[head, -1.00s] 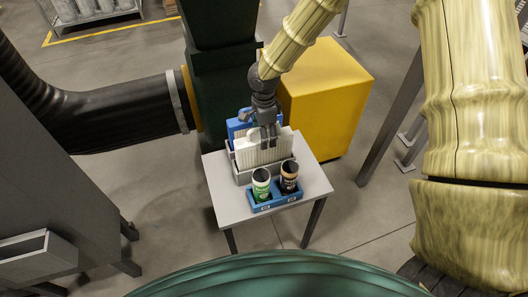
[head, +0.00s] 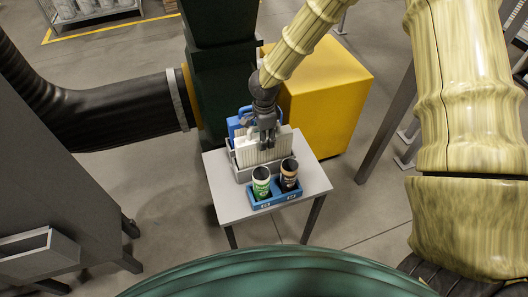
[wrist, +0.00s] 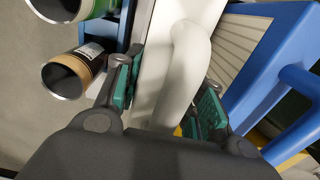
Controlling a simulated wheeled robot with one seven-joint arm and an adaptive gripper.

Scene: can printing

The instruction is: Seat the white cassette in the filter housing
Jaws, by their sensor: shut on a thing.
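The white cassette (head: 250,157) is a pleated panel standing upright at the grey open-topped holder (head: 241,174) on the small table. My gripper (head: 267,143) is above it, shut on its top handle. In the wrist view, the white handle (wrist: 187,65) sits between the green finger pads of my gripper (wrist: 165,100). A blue-framed cassette (head: 234,124) stands just behind the white one; its blue frame (wrist: 245,88) and pleats show at right in the wrist view. The white cassette's lower edge is hidden by the holder's front wall. I cannot tell which thing is the filter housing.
A green can (head: 261,187) and a black-and-tan can (head: 289,178) stand in a blue tray (head: 273,202) in front of the holder. A dark green machine (head: 222,80) and a yellow box (head: 330,100) stand behind the table (head: 225,200). Bare tabletop shows at left and right.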

